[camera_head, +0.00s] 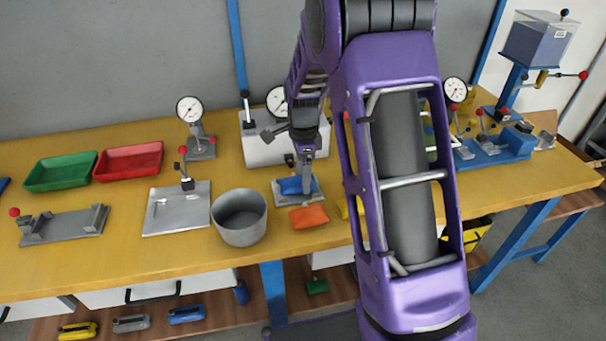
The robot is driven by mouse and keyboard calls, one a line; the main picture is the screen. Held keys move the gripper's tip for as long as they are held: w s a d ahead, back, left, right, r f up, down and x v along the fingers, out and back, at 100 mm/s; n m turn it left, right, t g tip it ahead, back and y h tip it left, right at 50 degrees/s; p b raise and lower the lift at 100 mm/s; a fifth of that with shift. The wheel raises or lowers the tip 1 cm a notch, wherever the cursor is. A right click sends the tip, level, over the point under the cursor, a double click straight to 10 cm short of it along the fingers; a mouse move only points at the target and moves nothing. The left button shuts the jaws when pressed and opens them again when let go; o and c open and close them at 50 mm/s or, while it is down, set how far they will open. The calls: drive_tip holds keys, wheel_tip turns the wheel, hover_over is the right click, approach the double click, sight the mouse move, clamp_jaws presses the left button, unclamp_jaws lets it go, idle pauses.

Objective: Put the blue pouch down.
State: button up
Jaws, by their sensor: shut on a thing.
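The blue pouch (291,186) is in the middle of the head view, below the end of my arm. My gripper (306,170) points down and is shut on the pouch. The pouch is over a small grey metal fixture (280,199) near the bench's front edge. I cannot tell whether the pouch touches the fixture. The fingertips are small, and part of the fixture is hidden.
An orange pouch (309,217) lies just in front, and a grey pot (239,219) stands to the left. A dial gauge (190,112) stands behind. Red (129,161) and green (60,172) trays are farther left. My arm hides the bench (140,248) to the right.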

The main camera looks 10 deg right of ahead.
drive_tip(key=o, duration=1.3)
wheel_tip(320, 180, up, 12)
drive_tip(key=shift+r+p, duration=0.15)
drive_tip(key=shift+p, duration=0.95)
